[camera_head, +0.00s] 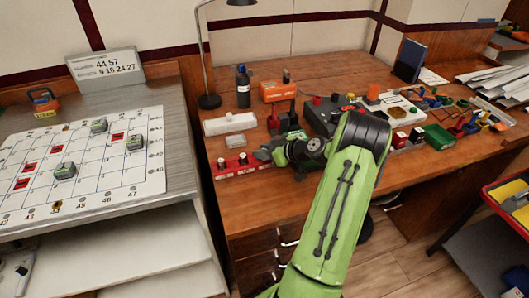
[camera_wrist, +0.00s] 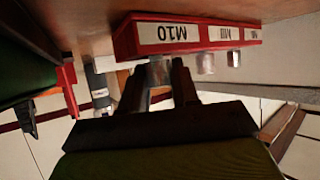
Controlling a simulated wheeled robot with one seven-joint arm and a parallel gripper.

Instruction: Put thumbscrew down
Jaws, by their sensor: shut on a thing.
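My gripper (camera_wrist: 158,85) is shut on a silvery thumbscrew (camera_wrist: 157,72) in the wrist view, which looks upside down. The thumbscrew is at the M10 end of a small red rack (camera_wrist: 203,35), against or very near it; I cannot tell whether it is seated. Two more metal pieces (camera_wrist: 206,63) stand in the rack beside the other white labels. In the head view the red rack (camera_head: 237,166) lies near the front left of the wooden bench, and my gripper (camera_head: 264,154) is at its right end. The held thumbscrew cannot be made out there.
A white box (camera_head: 229,124), a clear small box (camera_head: 235,141), a dark bottle (camera_head: 243,87) and an orange box (camera_head: 277,91) stand behind the rack. Tools and trays crowd the bench's right. A grid board (camera_head: 95,170) with green-topped blocks lies on the left table.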

